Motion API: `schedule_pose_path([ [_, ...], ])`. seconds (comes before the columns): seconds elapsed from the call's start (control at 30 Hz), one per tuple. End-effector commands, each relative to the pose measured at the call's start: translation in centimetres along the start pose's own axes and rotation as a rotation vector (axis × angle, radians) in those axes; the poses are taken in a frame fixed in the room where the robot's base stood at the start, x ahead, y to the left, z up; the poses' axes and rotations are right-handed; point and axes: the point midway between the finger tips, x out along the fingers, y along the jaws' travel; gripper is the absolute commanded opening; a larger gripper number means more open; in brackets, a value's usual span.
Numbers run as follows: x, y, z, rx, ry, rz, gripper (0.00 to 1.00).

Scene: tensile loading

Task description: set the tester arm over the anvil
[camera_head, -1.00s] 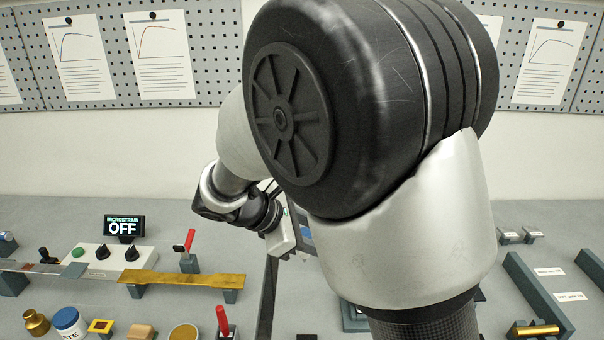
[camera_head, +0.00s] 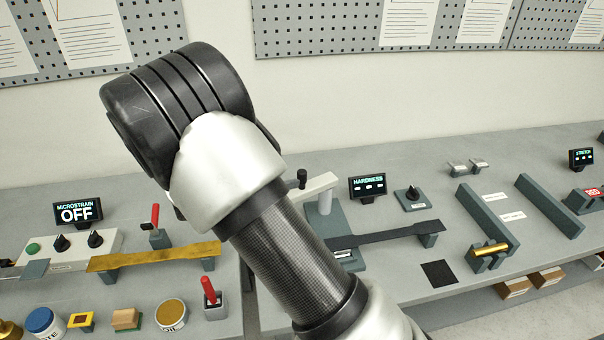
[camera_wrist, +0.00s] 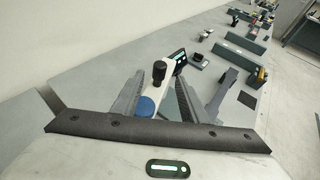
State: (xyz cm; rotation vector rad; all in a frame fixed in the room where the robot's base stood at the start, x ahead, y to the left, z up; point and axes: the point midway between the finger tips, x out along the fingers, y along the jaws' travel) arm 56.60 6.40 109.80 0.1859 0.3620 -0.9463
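The tester arm (camera_head: 318,186) is a white bar with a black knob (camera_head: 302,178), on a pale post (camera_head: 325,208) over a dark base in the head view. My own arm covers its left end. In the wrist view the white tester arm (camera_wrist: 165,90) has an upright black knob (camera_wrist: 159,72) and a blue round part (camera_wrist: 146,106). My gripper (camera_wrist: 159,78) is open there, its fingers apart on either side of the knob, with no clear contact. I cannot make out the anvil for sure; the base is partly hidden.
The hardness display (camera_head: 367,187) stands just right of the tester. A dark strip (camera_head: 385,238) lies on supports in front. A brass strip (camera_head: 155,256) and red-handled tools (camera_head: 209,291) are at left. Grey rails (camera_head: 487,218) stand at right.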

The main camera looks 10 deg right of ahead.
Motion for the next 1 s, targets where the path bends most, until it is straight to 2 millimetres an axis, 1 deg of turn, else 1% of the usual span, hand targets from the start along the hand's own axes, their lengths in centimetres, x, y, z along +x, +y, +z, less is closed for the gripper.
schedule_pose_path([
  [0.03,1.2,-0.1,0.1,0.0,0.0,-0.004,0.4],
  [0.2,4.7,-0.1,0.1,0.0,0.0,-0.003,0.4],
  [0.4,7.5,0.0,0.1,0.002,0.0,-0.002,0.4],
  [0.6,8.5,0.0,0.0,0.002,0.001,0.0,0.4],
  [0.83,8.6,0.0,0.0,0.002,0.001,0.0,0.4],
  [0.87,8.6,0.0,0.0,0.002,0.001,0.0,0.37],
  [1.0,8.5,0.0,0.0,0.002,0.001,0.0,0.13],
])
